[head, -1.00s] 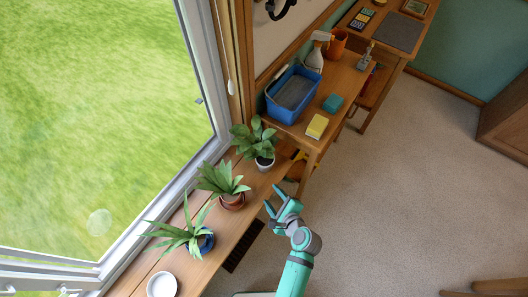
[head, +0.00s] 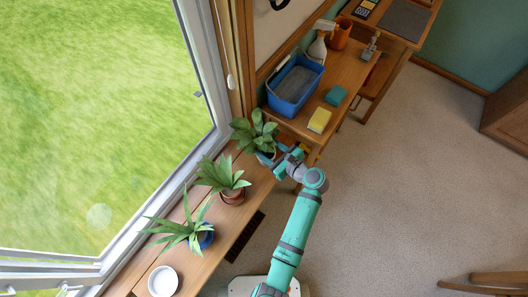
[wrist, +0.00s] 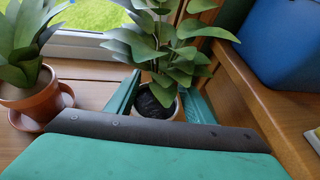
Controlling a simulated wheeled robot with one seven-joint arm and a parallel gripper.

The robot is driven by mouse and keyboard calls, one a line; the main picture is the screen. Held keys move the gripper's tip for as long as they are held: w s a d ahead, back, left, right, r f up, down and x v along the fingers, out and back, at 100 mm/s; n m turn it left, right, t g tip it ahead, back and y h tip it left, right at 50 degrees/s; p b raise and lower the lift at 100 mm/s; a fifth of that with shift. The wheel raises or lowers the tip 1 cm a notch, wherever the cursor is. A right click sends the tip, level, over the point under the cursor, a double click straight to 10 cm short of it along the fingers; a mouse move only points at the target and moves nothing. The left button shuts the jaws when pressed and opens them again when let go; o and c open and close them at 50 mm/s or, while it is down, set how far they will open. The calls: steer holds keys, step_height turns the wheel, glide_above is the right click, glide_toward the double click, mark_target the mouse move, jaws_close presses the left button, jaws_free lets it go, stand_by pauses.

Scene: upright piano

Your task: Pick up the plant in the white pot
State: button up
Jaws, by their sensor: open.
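The plant in the white pot (head: 257,131) stands upright at the far end of the wooden windowsill shelf, with broad green leaves. In the wrist view the plant (wrist: 163,45) rises straight ahead, with dark soil in its pale pot (wrist: 171,113). My gripper (head: 270,156) is at the pot from the right in the head view. Its two green fingers (wrist: 157,100) are apart, one on each side of the pot. The pot's lower part is hidden behind the gripper body. I cannot tell whether the fingers touch it.
A plant in a terracotta pot (head: 232,195) is left of my gripper, and one in a blue pot (head: 206,238) stands farther along. A white dish (head: 162,281) is at the near end. A side table holds a blue basin (head: 294,86) and a yellow sponge (head: 319,120).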

steer(key=shift+f+x, duration=0.1)
steer(key=shift+x, duration=1.15)
steer(key=shift+f+x, duration=0.15)
steer(key=shift+x, duration=1.1)
steer(key=shift+s, duration=0.15)
jaws_close()
steer(key=shift+r, duration=0.1)
